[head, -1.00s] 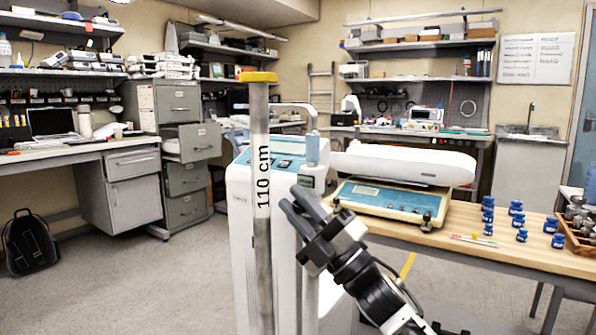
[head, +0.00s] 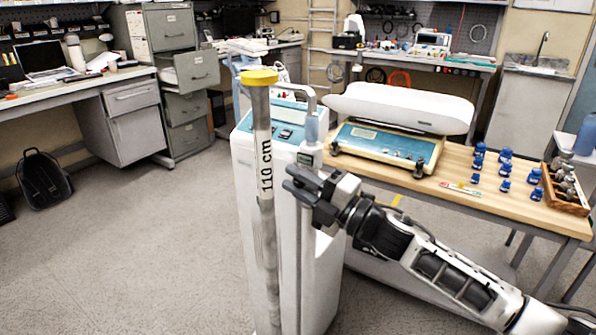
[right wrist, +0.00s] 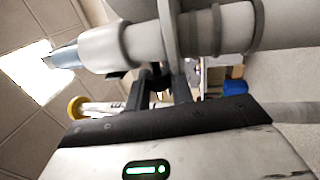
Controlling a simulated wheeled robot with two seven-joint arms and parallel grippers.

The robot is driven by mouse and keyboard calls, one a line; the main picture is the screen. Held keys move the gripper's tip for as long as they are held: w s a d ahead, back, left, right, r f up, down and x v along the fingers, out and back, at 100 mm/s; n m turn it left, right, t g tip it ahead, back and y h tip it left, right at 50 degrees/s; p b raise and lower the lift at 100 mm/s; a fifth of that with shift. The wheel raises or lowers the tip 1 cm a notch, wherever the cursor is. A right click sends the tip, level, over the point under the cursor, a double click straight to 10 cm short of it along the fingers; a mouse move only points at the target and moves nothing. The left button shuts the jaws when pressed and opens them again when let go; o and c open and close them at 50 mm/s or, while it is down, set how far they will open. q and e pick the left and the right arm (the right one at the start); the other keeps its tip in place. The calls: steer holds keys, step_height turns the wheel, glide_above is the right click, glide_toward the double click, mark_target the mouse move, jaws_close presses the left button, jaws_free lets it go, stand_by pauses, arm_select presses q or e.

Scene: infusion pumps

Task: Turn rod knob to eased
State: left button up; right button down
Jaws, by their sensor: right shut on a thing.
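The pump stand is a white cabinet (head: 250,190) with a teal top panel, at the middle of the head view. Its upright rod (head: 308,225) has a hooked top, a pale blue sleeve and a grey collar. My right gripper (head: 298,182) is at the rod, just below the collar, shut on the rod knob. The knob is mostly hidden by the fingers. In the right wrist view the rod (right wrist: 285,25) crosses the top, and the gripper's two dark fingers (right wrist: 160,82) reach up to it. My left gripper is not in view.
A grey post (head: 262,130) with a yellow cap and a "110 cm" label stands close in front of the cabinet. To the right, a wooden table (head: 500,210) carries a white-topped scale (head: 385,145), several blue bottles and a wooden tray (head: 568,205). Open floor lies left.

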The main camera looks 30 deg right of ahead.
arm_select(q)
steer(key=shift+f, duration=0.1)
arm_select(e)
steer(key=c, duration=1.3)
jaws_free()
steer(key=shift+o, duration=0.2)
arm_select(q)
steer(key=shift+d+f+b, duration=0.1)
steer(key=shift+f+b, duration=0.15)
steer(key=shift+b, duration=0.65)
arm_select(e)
steer(key=v, duration=1.6)
